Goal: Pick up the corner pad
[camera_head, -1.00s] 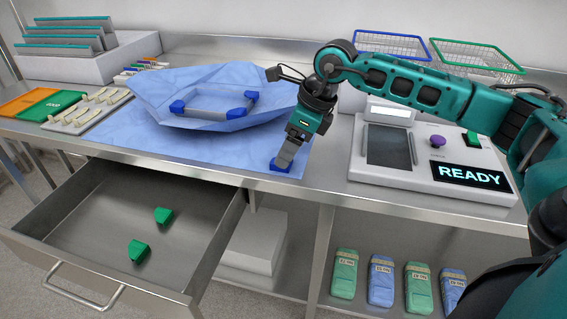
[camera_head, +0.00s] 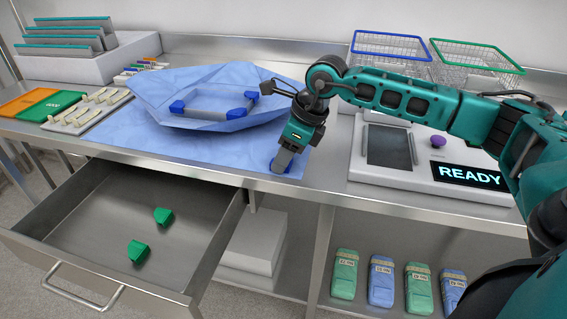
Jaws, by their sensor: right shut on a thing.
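A blue corner pad (camera_head: 279,168) is at the front right corner of the blue wrap sheet (camera_head: 130,137) on the steel counter. My right gripper (camera_head: 284,160) points down and is shut on this pad. The fingers cover much of the pad, and I cannot tell whether it touches the sheet. Other blue corner pads (camera_head: 177,107) sit on the corners of a grey tray (camera_head: 205,114) lying in the crumpled wrap. Two green corner pads (camera_head: 163,216) lie apart in the open drawer. My left gripper is not in view.
The open drawer (camera_head: 95,215) juts out at the front left. A device with a READY display (camera_head: 468,177) stands to the right of the gripper. Blue-rimmed and green-rimmed wire baskets (camera_head: 477,55) are behind it. Several packs (camera_head: 381,280) stand on the lower shelf.

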